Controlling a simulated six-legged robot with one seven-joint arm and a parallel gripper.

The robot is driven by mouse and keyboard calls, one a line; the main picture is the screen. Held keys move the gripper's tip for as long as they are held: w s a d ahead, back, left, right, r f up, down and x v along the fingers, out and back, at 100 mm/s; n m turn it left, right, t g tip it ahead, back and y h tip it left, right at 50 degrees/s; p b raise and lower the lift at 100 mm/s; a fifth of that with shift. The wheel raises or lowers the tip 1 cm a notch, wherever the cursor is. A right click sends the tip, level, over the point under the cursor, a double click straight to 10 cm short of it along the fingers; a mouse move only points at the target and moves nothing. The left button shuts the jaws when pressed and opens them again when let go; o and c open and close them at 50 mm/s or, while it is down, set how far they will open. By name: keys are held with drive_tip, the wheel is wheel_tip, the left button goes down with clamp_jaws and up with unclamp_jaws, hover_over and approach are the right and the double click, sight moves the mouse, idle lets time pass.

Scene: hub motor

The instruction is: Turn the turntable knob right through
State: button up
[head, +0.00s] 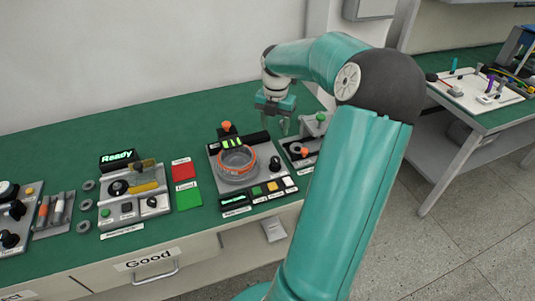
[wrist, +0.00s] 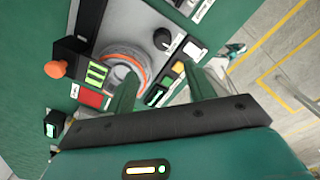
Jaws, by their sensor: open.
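The turntable unit (head: 212,165) is a pale panel on the green bench with a round grey turntable (head: 236,164) edged by an orange ring. A round black knob (head: 275,163) sits at the panel's right side, beside the ring. In the wrist view the knob (wrist: 162,38) shows above the gap between my fingers, and the orange-ringed turntable (wrist: 122,62) is partly hidden by the left finger. My gripper (head: 279,124) is open and empty, above and behind the unit's right side. In the wrist view its fingers (wrist: 163,78) stand apart, touching nothing I can make out.
An orange-topped post (head: 226,127) stands behind the turntable. Several buttons (head: 272,187) and a small display (head: 234,200) line the front. Another device (head: 303,152) stands close on the right. Red and green cards (head: 187,194) and a "Ready" panel (head: 118,158) lie left. Bare bench lies behind.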

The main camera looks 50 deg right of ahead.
sight(275, 159)
drive_tip(key=f, duration=1.3)
drive_tip(key=shift+s+f, duration=0.1)
drive_tip(key=shift+s, duration=0.2)
drive_tip(key=c, duration=1)
